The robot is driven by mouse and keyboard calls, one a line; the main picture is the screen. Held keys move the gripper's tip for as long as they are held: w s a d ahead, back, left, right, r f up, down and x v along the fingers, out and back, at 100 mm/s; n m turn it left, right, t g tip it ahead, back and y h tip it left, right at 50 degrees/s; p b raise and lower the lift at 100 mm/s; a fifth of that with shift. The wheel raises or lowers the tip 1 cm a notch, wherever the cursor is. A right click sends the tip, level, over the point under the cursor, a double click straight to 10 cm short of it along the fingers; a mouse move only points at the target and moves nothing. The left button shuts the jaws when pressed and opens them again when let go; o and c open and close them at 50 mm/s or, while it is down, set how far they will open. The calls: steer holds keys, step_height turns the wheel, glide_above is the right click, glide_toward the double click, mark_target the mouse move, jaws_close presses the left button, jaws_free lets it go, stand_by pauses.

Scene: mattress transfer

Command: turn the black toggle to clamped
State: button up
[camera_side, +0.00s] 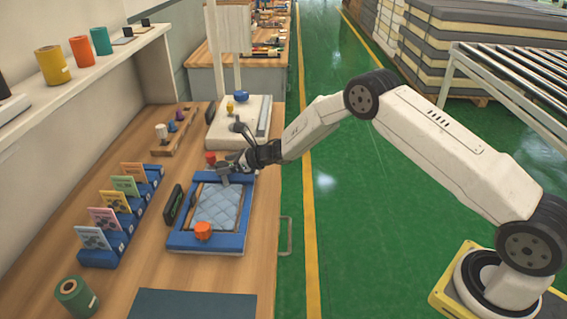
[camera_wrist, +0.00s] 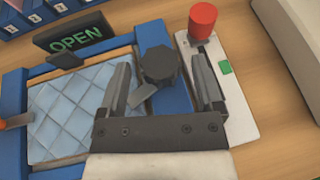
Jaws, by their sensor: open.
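The black toggle (camera_wrist: 160,64) sits on the blue frame of the fixture (camera_wrist: 151,33), with a grey lever arm pointing toward the quilted pad. My gripper (camera_wrist: 160,72) is open, one finger on each side of the toggle in the wrist view; I cannot tell whether either finger touches it. In the side view my gripper (camera_side: 226,174) is over the far end of the blue fixture (camera_side: 205,246) and hides the toggle. The light blue quilted pad (camera_side: 217,207) lies inside the frame. A black sign (camera_wrist: 74,40) beside it reads OPEN in green.
A red button (camera_wrist: 202,20) stands on a white plate (camera_wrist: 240,118) close to the right finger. An orange knob (camera_side: 203,231) is at the fixture's near end. A blue card rack (camera_side: 105,252) stands left, and a white machine (camera_side: 226,134) behind.

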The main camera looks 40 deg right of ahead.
steer(key=shift+x, duration=0.95)
jaws_close()
steer(key=shift+r+m+t+h, duration=0.1)
steer(key=shift+m+t+h, duration=0.4)
steer(key=shift+m+h, duration=0.7)
steer(key=shift+r+m+t+h, duration=0.1)
steer(key=shift+m+t+h, duration=0.4)
steer(key=shift+m+h, duration=0.7)
steer(key=shift+c, duration=0.4)
jaws_free()
steer(key=shift+o, duration=0.4)
steer(key=shift+f, duration=0.15)
